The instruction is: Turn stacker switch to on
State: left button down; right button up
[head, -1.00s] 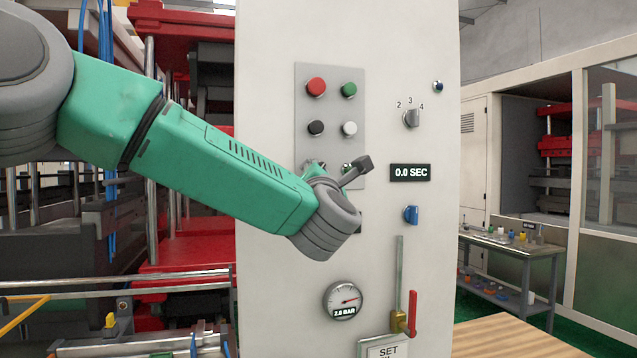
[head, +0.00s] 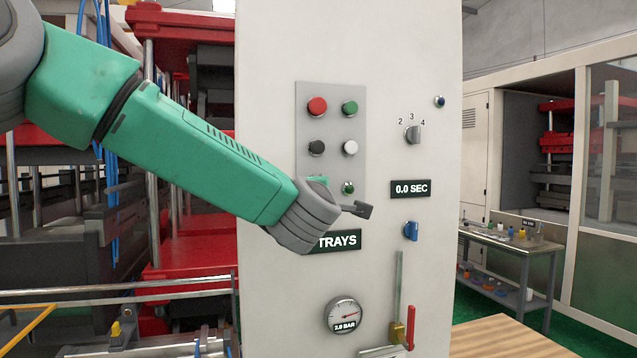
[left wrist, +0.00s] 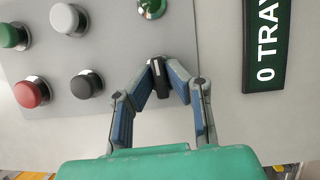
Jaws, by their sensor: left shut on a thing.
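The stacker switch is a small black knob (left wrist: 158,76) on the grey button panel (left wrist: 118,45) in the left wrist view. Its bar lies nearly upright in that picture, slightly tilted. No on or off marks are readable. My left gripper (left wrist: 160,78) is shut on this knob, one blue-padded finger on each side. In the head view my left arm reaches the lower left of the panel (head: 330,92), and my own wrist hides the knob and fingertips. My right gripper is not in view.
Red (head: 317,106), green (head: 350,107), black (head: 316,148) and white (head: 350,148) buttons sit above, with a green one (head: 348,187) beside. A TRAYS display (head: 345,240) lies just below. A dial (head: 413,135), blue knob (head: 411,230), gauge (head: 343,315) and red-handled lever (head: 410,325) are clear of my arm.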

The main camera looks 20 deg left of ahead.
pick_arm(q)
jog(key=shift+f+m+p, duration=0.2)
jog(key=shift+m+p, duration=0.1)
jog(key=shift+m, duration=0.1)
jog(key=shift+d+f, duration=0.1)
jog(key=c, duration=1.7)
grip_release()
jog(key=shift+c, duration=0.2)
jog(key=shift+o, duration=0.7)
jog(key=shift+w, duration=0.1)
jog(key=shift+d, duration=0.1)
jog(key=v, duration=1.1)
jog(key=shift+s, duration=0.4)
